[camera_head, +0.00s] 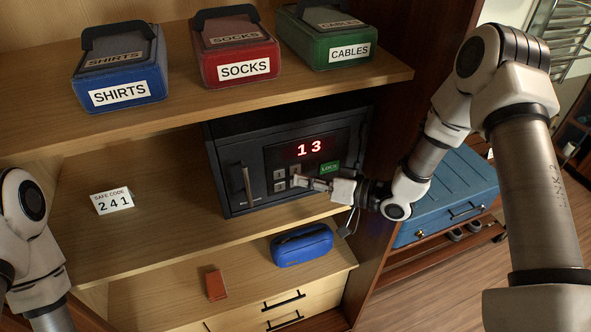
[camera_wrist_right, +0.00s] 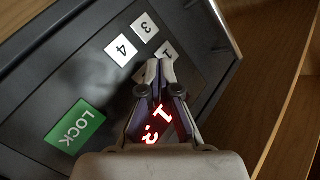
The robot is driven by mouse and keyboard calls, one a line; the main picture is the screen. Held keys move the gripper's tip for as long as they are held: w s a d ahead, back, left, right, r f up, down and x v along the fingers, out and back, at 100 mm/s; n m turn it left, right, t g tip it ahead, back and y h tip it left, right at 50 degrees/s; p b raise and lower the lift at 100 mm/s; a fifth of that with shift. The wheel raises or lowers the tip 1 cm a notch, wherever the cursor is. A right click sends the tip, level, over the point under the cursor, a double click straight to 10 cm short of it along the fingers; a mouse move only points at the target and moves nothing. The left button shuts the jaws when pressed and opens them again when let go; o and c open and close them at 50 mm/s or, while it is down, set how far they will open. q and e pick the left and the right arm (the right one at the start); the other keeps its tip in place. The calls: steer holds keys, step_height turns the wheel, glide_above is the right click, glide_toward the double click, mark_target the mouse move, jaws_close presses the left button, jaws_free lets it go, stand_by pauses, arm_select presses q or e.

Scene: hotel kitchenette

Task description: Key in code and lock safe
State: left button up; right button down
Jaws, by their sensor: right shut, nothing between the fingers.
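The black safe (camera_head: 235,204) stands on the middle shelf with its door closed. Its red display (camera_head: 309,149) reads 13. Its keypad has white number keys and a green LOCK key (camera_head: 329,168), which also shows in the right wrist view (camera_wrist_right: 74,127). The 4 key (camera_wrist_right: 122,50) is clear there; the key between 1 and LOCK is hidden behind my fingertips. My right gripper (camera_head: 302,182) is shut and empty, its tips at the keypad; contact cannot be told. A white card (camera_head: 112,201) on the shelf reads SAFE CODE 241. My left gripper is out of view.
Blue SHIRTS (camera_head: 118,72), red SOCKS (camera_head: 232,55) and green CABLES (camera_head: 325,36) boxes stand on the shelf above. A blue case (camera_head: 301,246) and a brown item (camera_head: 215,284) lie below. A blue suitcase (camera_head: 455,190) is at right. The shelf left of the safe is mostly clear.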

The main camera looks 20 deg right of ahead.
steer(key=shift+w, duration=0.4)
steer(key=shift+w, duration=0.3)
stand_by(0.6)
steer(key=shift+s, duration=0.75)
steer(key=s+p, duration=0.1)
steer(key=s, duration=0.4)
stand_by(0.8)
